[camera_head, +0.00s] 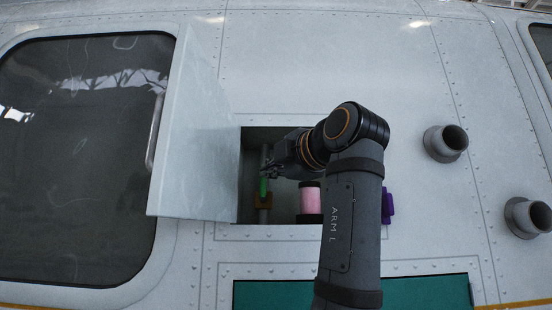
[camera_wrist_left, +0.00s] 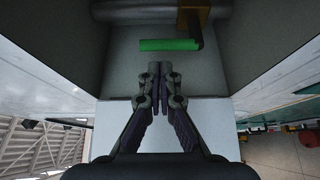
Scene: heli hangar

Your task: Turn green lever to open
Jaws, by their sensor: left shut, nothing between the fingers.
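The green lever (camera_head: 264,187) is in the left part of a recessed compartment in the aircraft's side, beside a grey vertical pipe and a brass-coloured fitting (camera_head: 264,201). In the left wrist view the green lever (camera_wrist_left: 168,45) lies across the picture, just beyond the fingertips. The brass fitting (camera_wrist_left: 194,15) is at its right end. My left gripper (camera_head: 268,170) reaches into the compartment close to the lever's upper end. In the wrist view my left gripper (camera_wrist_left: 158,70) is shut and empty, with a small gap to the lever. My right gripper is not in view.
An open hatch door (camera_head: 190,140) stands out left of the compartment. A pink cylinder with dark ends (camera_head: 310,200) is inside, right of the lever. A purple part (camera_head: 387,205) shows behind my left arm. Two round pipes (camera_head: 445,143) (camera_head: 528,216) jut out at right.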

